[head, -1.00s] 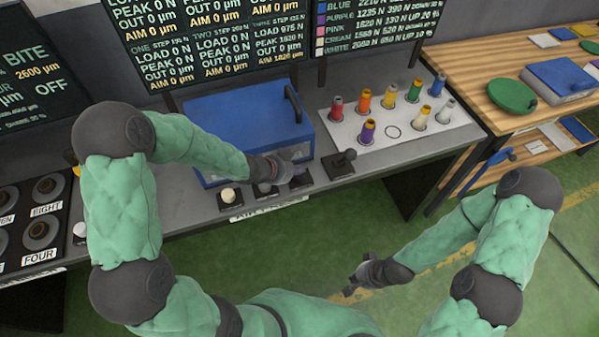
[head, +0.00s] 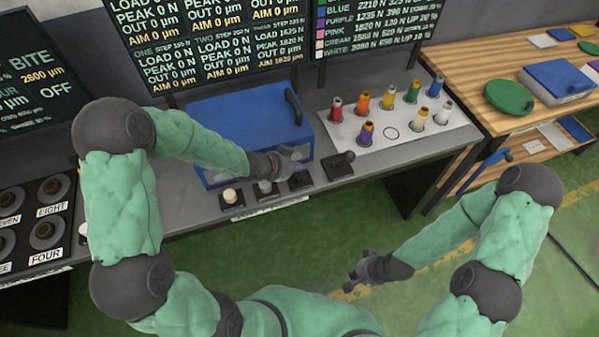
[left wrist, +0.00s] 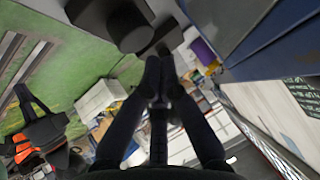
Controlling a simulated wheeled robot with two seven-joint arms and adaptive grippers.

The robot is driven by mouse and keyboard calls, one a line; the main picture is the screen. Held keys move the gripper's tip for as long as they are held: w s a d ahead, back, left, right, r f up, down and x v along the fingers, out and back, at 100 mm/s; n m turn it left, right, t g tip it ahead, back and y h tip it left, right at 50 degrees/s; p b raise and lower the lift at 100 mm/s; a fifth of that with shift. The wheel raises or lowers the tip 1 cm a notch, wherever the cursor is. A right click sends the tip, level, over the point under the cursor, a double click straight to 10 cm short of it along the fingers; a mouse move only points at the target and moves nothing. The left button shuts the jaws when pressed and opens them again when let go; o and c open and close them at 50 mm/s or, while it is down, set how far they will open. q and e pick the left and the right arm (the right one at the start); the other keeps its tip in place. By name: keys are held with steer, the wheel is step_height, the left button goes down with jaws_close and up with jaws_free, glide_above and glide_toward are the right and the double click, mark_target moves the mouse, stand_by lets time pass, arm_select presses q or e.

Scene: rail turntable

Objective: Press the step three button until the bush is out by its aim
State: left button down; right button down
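The front edge of the bench holds several buttons: a cream one (head: 231,197), a grey one (head: 264,187) and a dark one (head: 300,180) furthest right, apparently step three; its label is unreadable. My left gripper (head: 296,156) is above and behind the dark button, apart from it, in front of the blue box. In the left wrist view its fingers (left wrist: 160,75) are together, with nothing between them. The readout board (head: 210,50) shows OUT 0 and, in its right column, LOAD about 1625 N. I cannot make out the bush. My right gripper (head: 358,277) hangs over the floor.
A blue box (head: 245,115) with a dark handle stands behind the buttons. A white sheet (head: 435,132) carries several coloured pegs. A wooden table (head: 470,65) stands at the right. Green floor lies in front.

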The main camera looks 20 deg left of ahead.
mark_target(297, 175)
arm_select(q)
steer(key=shift+r+p, duration=2)
steer(key=shift+r, duration=0.25)
steer(key=shift+f, duration=0.1)
